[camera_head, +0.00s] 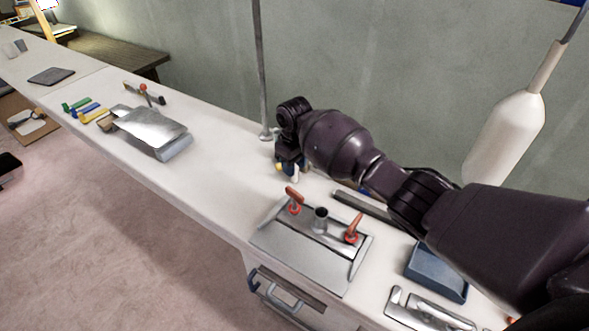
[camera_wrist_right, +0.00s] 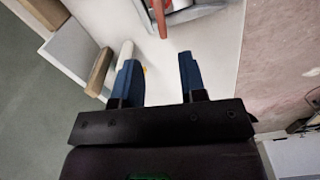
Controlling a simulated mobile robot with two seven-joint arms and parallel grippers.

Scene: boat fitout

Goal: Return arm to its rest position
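My right arm (camera_head: 410,190) reaches in from the right across the white counter (camera_head: 205,190). My right gripper (camera_wrist_right: 158,80) shows in the right wrist view with its two blue fingers apart and nothing between them. In the head view the right gripper (camera_head: 290,168) is small, points down over the counter and is partly hidden by its own wrist. It is just behind a metal plate fixture (camera_head: 300,255) with red-orange handles. My left gripper is not in view.
A white fender-like object (camera_head: 510,135) hangs at the right. A blue tray (camera_head: 437,272) and metal parts (camera_head: 425,315) lie under my arm. A grey box (camera_head: 155,132) and coloured pieces (camera_head: 85,108) sit farther left. The counter between is clear. A thin pole (camera_head: 260,70) stands behind the gripper.

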